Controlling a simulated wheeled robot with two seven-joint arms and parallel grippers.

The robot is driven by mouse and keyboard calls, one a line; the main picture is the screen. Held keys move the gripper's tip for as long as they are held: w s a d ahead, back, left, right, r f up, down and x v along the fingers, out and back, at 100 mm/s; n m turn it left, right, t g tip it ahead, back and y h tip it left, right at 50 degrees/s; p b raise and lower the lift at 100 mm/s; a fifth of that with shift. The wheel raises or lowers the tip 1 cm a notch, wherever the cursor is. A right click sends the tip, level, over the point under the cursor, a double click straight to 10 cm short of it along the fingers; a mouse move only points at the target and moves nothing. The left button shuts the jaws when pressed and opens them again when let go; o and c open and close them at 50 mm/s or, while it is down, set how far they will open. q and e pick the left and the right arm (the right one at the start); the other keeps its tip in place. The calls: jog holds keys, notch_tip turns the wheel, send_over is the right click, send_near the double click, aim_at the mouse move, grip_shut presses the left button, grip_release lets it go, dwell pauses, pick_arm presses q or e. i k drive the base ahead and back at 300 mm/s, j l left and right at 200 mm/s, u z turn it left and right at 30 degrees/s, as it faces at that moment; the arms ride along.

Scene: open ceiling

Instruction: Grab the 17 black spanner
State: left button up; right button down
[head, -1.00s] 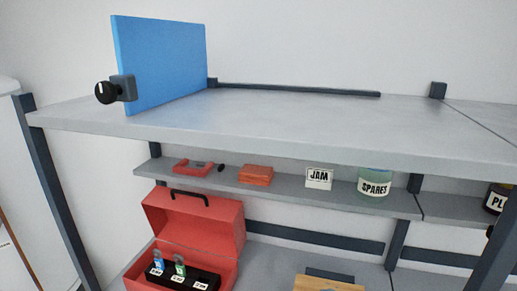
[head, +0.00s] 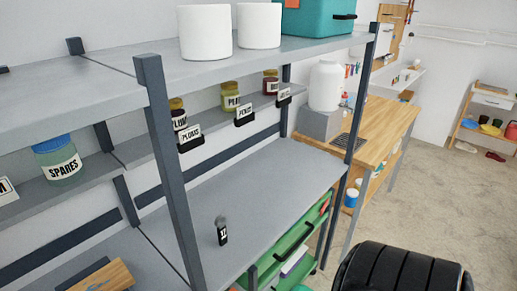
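A small black spanner (head: 222,232) with a grey head stands out on the grey middle shelf (head: 265,195), left of centre in the head view. Its handle carries a white label that looks like a number, too small to read surely. Nothing is touching it, and the shelf around it is bare. Neither of my grippers is in view.
A dark upright post (head: 170,160) stands left of the spanner. Labelled jars (head: 231,95) sit on a narrow shelf behind. White canisters (head: 206,32) stand on the top shelf. Green drawers (head: 290,250) are below. A wooden workbench (head: 385,130) is farther right.

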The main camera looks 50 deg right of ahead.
aim_at(221, 228)
jog(key=z, duration=1.25)
jog(key=l+z, duration=0.15)
jog(key=l, duration=0.15)
